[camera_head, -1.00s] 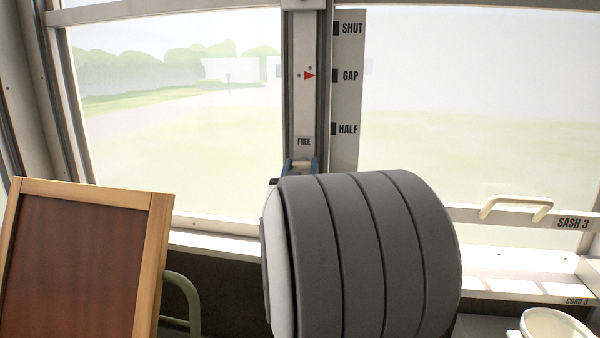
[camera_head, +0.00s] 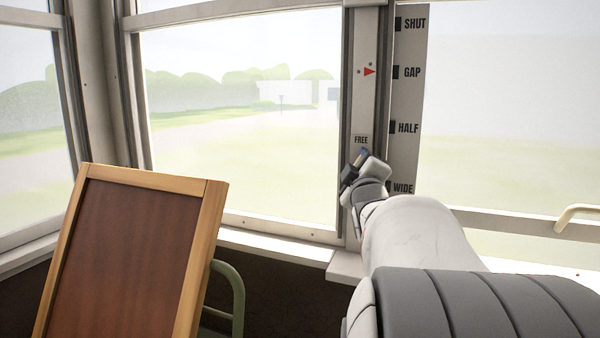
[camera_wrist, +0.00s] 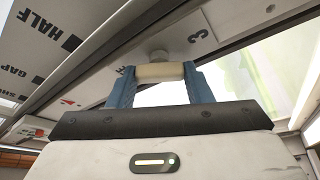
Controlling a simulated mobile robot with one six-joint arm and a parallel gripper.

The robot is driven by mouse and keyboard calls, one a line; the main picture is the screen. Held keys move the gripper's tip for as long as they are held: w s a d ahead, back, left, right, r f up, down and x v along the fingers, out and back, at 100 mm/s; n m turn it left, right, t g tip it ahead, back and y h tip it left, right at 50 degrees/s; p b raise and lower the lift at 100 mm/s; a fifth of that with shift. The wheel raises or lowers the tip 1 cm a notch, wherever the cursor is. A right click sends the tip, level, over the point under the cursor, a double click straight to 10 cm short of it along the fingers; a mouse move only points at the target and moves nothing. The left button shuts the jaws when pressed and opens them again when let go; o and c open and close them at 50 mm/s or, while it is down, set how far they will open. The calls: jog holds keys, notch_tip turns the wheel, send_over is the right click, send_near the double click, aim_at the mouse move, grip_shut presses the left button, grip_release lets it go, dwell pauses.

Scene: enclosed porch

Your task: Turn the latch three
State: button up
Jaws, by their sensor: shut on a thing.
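In the head view my gripper (camera_head: 362,156) is at the window post, just below the FREE label (camera_head: 361,140). There my own gripper and wrist hide most of the latch. A red pointer (camera_head: 369,72) on the post points right, level with the GAP mark.
The scale strip (camera_head: 408,100) right of the post reads SHUT, GAP, HALF and WIDE. A cream sash handle (camera_head: 575,216) is at the right edge. A wood-framed brown panel (camera_head: 130,260) leans at lower left, by a green tubular frame (camera_head: 238,295).

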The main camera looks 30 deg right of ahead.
jog(key=shift+r+n+g+y+p, duration=0.1)
jog(key=shift+n+g+y+p, duration=0.3)
jog(key=shift+n, duration=1.15)
jog(key=shift+r+n+g+y+p, duration=0.15)
jog(key=shift+n+y+p, duration=0.3)
jog(key=shift+n, duration=1.1)
jog(key=shift+f, duration=0.15)
jog(key=o, duration=1)
jog(key=shift+s, duration=0.1)
jog(key=p+v, duration=0.1)
jog(key=v, duration=0.6)
jog(key=shift+s+a+p, duration=0.1)
jog(key=shift+s+p, duration=0.2)
jog(key=shift+p, duration=0.05)
